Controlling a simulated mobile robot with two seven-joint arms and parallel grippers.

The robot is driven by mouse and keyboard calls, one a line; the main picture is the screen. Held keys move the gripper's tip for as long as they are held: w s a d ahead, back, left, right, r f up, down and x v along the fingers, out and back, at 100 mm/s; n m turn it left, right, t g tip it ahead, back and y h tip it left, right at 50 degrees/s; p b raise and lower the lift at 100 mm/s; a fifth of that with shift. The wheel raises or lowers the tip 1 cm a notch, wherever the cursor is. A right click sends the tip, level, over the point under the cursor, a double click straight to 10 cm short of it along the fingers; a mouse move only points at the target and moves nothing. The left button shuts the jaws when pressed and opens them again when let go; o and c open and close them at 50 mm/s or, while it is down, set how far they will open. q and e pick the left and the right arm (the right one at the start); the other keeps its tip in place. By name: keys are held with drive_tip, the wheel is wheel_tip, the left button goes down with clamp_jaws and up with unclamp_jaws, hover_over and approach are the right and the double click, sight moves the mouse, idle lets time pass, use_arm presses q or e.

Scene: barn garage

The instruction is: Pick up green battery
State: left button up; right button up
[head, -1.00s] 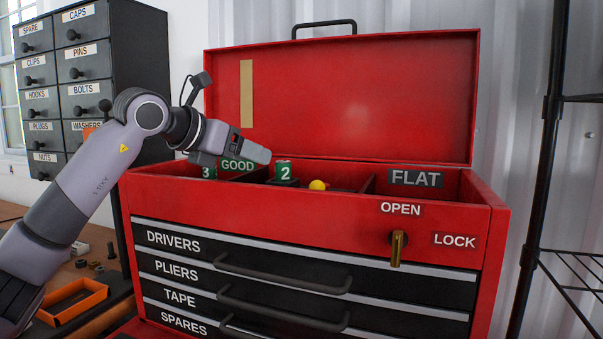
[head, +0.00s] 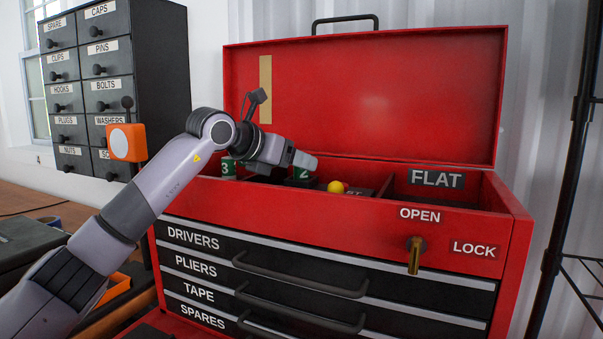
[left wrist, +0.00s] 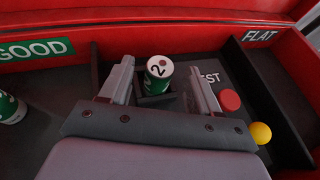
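A green battery with a white top marked 2 (left wrist: 158,70) stands upright in a black holder (left wrist: 152,101) inside the red toolbox. It also shows in the head view (head: 303,174), partly under my gripper. My left gripper (left wrist: 161,66) is open above it, with one finger on each side in the wrist view. I see gaps between battery and fingers. A second green battery, marked 3 (head: 228,168), stands further left and shows at the left edge of the wrist view (left wrist: 9,107). My right gripper is not in view.
The toolbox lid (head: 380,100) is open behind. A yellow dome (left wrist: 261,133) and a red round button (left wrist: 230,100) sit right of the battery, by a TEST label. A divider (left wrist: 275,105) borders the FLAT compartment. A brass latch (head: 415,255) is on the front.

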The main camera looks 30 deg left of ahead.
use_arm(q)
drive_tip(key=c, duration=1)
clamp_jaws()
drive_tip(key=shift+r, duration=0.15)
